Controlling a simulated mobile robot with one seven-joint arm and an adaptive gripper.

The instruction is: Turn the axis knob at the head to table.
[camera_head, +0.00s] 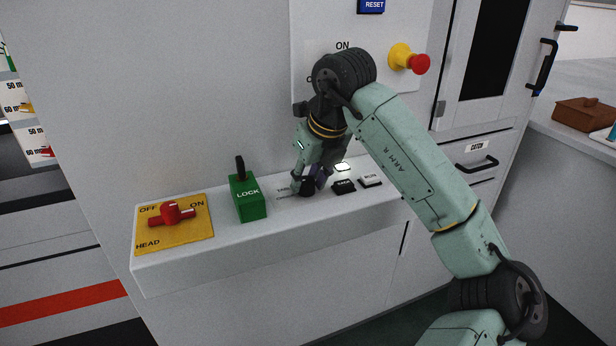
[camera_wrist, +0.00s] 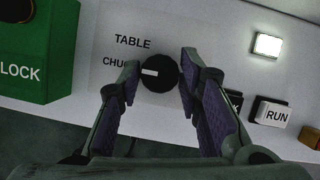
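The black round axis knob (camera_wrist: 160,73) sits on a light grey plate in the wrist view, its white pointer mark facing left, toward the CHUCK label (camera_wrist: 115,61). The TABLE label (camera_wrist: 132,42) is above and left of it. The left finger partly covers the CHUCK label. My gripper (camera_wrist: 160,64) has one finger on each side of the knob, close to it; contact is not clear. In the head view my gripper (camera_head: 306,182) is down at the ledge over the knob, which it mostly hides.
A green LOCK box (camera_head: 248,197) with a black lever stands left of my gripper. Further left is a red handle (camera_head: 172,214) on a yellow HEAD plate. Black and white push buttons (camera_head: 370,180) lie close on the right. A red emergency button (camera_head: 420,64) sticks out from the wall.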

